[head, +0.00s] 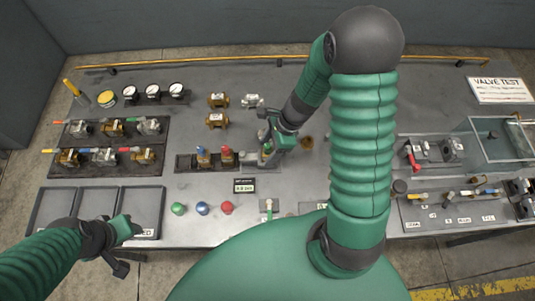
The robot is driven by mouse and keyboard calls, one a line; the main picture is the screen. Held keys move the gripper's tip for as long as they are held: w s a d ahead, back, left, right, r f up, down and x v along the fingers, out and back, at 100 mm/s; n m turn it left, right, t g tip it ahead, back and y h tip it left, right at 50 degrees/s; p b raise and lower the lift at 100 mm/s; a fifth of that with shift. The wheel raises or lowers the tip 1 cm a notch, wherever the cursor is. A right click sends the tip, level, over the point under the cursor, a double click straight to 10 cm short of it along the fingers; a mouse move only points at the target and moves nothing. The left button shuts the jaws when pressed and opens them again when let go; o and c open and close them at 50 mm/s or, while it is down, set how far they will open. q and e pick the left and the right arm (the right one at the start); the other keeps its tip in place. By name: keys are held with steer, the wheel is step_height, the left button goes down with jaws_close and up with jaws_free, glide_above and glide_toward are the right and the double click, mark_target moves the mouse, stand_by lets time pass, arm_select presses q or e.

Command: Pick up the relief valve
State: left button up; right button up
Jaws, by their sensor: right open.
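My right arm reaches over the bench, and its open gripper (266,139) is at the right end of a dark rack (184,163). In the rack stand a blue-topped brass valve (203,157) and a red-topped brass valve (227,157). Another small valve (265,153) stands at the rack's right end, close under my right gripper, which partly hides it; I cannot tell whether they touch. No readable label shows which one is the relief valve. My left gripper (119,262) hangs at the front left edge by the grey trays; its jaw opening is unclear.
Grey trays (83,190) lie at the front left. Lever valves sit on dark boards (100,134) behind them. Green, blue and red knobs (202,208) stand in front of the rack. Loose brass fittings (217,100) lie behind it. A clear-walled tank (490,158) stands at the right.

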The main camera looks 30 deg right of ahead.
steer(key=shift+s+a+r, duration=0.1)
steer(key=shift+a+r, duration=0.05)
steer(key=c, duration=0.8)
jaws_close()
steer(key=shift+r, duration=0.1)
